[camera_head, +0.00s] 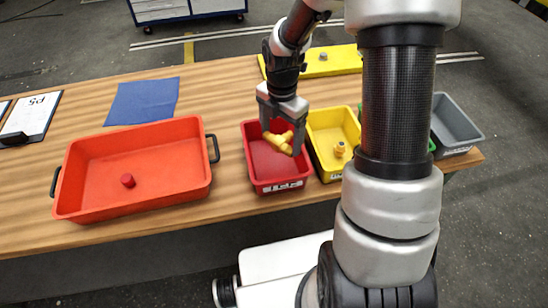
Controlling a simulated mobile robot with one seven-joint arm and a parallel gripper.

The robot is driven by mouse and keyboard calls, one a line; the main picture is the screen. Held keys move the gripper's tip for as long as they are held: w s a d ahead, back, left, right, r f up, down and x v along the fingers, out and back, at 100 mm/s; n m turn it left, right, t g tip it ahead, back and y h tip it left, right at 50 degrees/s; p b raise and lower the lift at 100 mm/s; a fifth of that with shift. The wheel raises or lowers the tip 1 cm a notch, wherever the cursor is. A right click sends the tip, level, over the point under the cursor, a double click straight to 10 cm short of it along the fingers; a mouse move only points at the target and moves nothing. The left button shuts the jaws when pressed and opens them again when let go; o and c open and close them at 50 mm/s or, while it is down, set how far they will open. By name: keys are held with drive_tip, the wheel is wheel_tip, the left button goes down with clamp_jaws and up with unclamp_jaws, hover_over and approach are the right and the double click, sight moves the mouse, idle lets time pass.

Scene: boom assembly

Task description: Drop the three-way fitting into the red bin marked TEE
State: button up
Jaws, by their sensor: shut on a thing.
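The three-way fitting (277,142) is a small yellow-brass tee with stubby branches. My gripper (281,133) is shut on it and holds it over the red bin (263,165), which stands at the middle of the table with a white label (281,187) on its front wall. The fitting appears above the bin's open top; its exact height over the floor is hard to tell. The visible bin floor is bare, and my gripper and the fitting hide part of its far side.
A yellow bin (322,123) with a brass piece (339,149) stands right beside the red bin. A grey bin (456,124) stands far right. A blue cloth (143,100) lies behind the tray. My arm hides the table's right part.

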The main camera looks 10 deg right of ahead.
drive_tip(key=o, duration=1.2)
wheel_tip(320, 180, up, 18)
drive_tip(key=shift+f+p, duration=0.2)
drive_tip(key=shift+p, duration=0.15)
drive_tip(key=s+r+m+t, duration=0.2)
drive_tip(key=s+m, duration=0.4)
drive_tip(key=m, duration=0.2)
drive_tip(key=s+r+m+t, duration=0.1)
drive_tip(key=s+r+m, duration=0.2)
drive_tip(key=s+m, duration=0.3)
drive_tip(key=s+r+m+t, duration=0.2)
drive_tip(key=s+m, duration=0.4)
drive_tip(key=m, duration=0.4)
drive_tip(key=shift+s+r+m+t, duration=0.2)
drive_tip(key=shift+r+m+t, duration=0.15)
drive_tip(key=shift+r, duration=0.2)
